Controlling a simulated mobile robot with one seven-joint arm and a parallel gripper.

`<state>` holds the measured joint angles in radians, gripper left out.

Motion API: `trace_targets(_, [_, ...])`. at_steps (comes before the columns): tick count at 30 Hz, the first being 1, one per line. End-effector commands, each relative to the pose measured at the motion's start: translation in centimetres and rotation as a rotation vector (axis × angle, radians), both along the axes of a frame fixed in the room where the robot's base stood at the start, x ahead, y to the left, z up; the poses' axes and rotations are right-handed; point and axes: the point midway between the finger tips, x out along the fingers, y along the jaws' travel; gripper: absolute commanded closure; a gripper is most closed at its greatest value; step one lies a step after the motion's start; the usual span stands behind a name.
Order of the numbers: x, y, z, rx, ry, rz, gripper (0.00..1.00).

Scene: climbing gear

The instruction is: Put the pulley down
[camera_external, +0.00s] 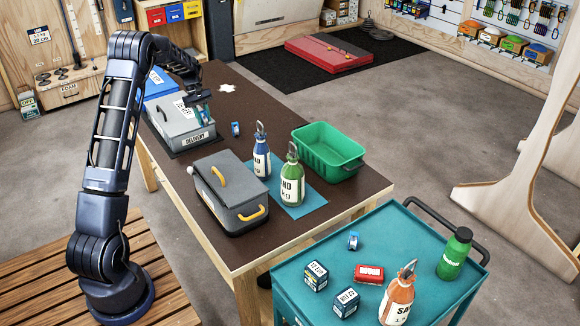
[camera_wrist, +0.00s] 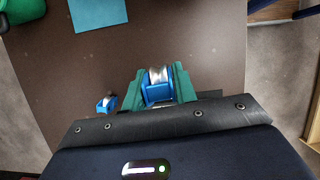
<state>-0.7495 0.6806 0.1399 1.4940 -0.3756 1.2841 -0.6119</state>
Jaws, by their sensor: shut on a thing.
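My gripper (camera_wrist: 157,88) is shut on a blue pulley (camera_wrist: 157,75) with a silver wheel, which sits between its green fingers in the wrist view. In the external view my gripper (camera_external: 203,103) is above the back part of the brown table (camera_external: 270,100), beside and over the grey box labelled DELIVERY (camera_external: 196,139). The held pulley is hard to make out there. A second blue pulley (camera_external: 235,128) stands on the table right of that box; it also shows in the wrist view (camera_wrist: 105,104), left of my gripper.
A green bin (camera_external: 330,165), two sand bottles (camera_external: 262,158) on a blue mat (camera_external: 308,205), and a grey case (camera_external: 228,190) with yellow handles occupy the nearer table. A teal cart (camera_external: 420,225) holds another pulley (camera_external: 354,240), small boxes and bottles. The table's middle is mostly clear.

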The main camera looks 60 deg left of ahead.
Motion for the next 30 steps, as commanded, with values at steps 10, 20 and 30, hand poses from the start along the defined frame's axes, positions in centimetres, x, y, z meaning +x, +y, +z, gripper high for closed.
trace_targets(10, [0.0,0.0,3.6,0.001,0.0,0.0,0.96])
trace_targets(20, [0.9,-0.8,3.8,0.0,0.0,-0.003,0.96])
trace_targets(30, [9.3,-9.8,4.2,0.001,-0.001,-0.022,0.96])
